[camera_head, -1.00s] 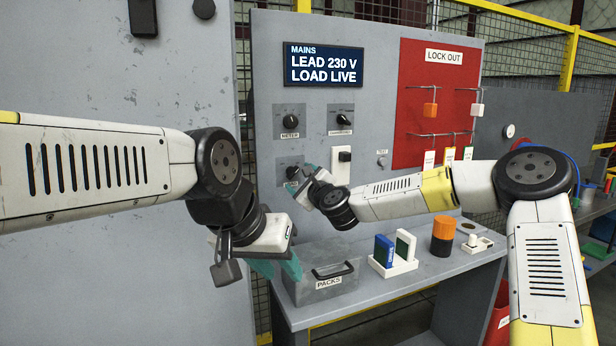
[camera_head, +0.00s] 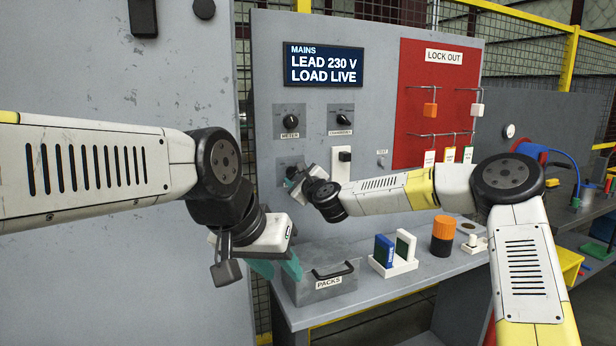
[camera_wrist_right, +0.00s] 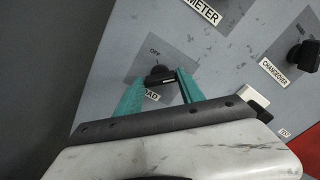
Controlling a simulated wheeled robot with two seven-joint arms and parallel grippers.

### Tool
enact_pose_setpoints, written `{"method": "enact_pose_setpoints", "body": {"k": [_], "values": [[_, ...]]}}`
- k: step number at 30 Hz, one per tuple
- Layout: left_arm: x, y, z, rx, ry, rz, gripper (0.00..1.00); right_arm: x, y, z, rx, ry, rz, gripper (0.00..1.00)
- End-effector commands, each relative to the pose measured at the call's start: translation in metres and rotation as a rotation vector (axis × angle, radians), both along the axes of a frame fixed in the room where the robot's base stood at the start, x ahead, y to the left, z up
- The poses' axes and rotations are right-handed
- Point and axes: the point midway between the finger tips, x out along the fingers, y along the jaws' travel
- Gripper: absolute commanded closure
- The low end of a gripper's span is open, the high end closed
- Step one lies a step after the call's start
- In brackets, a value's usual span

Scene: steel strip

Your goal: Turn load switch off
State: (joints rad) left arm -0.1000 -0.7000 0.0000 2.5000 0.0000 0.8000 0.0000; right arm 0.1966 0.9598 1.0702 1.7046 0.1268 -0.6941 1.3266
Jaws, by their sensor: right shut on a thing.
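The load switch (camera_wrist_right: 158,77) is a black rotary knob on a grey plate, with "OFF" above it and a partly covered label below. In the head view the load switch's plate (camera_head: 283,164) is at the lower left of the panel, its knob mostly hidden. My right gripper (camera_wrist_right: 163,82) is shut on the knob, one teal finger on each side; it also shows in the head view (camera_head: 293,183). The panel display (camera_head: 323,66) reads "LEAD 230 V, LOAD LIVE". My left gripper (camera_head: 279,268) is open and empty, low at the left in front of the bench.
The meter switch (camera_head: 290,121) is above the load switch, and the changeover switch (camera_head: 342,120) is up to the right. A white block with a black part (camera_head: 341,168) is close right. The PACKS box (camera_head: 322,285) and battery packs (camera_head: 385,250) stand on the bench below.

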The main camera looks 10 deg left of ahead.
Motion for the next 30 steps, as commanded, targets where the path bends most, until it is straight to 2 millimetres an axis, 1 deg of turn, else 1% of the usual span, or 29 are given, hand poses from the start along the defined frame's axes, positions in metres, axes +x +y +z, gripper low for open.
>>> {"method": "enact_pose_setpoints", "body": {"k": [5, 11, 17, 30], "values": [[0.0000, 0.0000, 0.0000, 0.000, 0.000, 0.000, 0.64, -0.0003, 0.0002, 0.0004, -0.016, -0.012, 0.001, 0.95], [0.0000, 0.0000, 0.0000, 0.000, 0.000, 0.000, 0.64, -0.0007, 0.0008, -0.0001, -0.085, -0.057, 0.001, 0.95], [0.0000, 0.0000, 0.0000, 0.000, 0.000, 0.000, 0.64, -0.0009, 0.0010, -0.0004, -0.211, -0.143, 0.001, 0.95], [0.0000, 0.0000, 0.0000, 0.000, 0.000, 0.000, 0.64, -0.0012, 0.0013, -0.0015, -0.558, -0.376, 0.002, 0.95]]}}
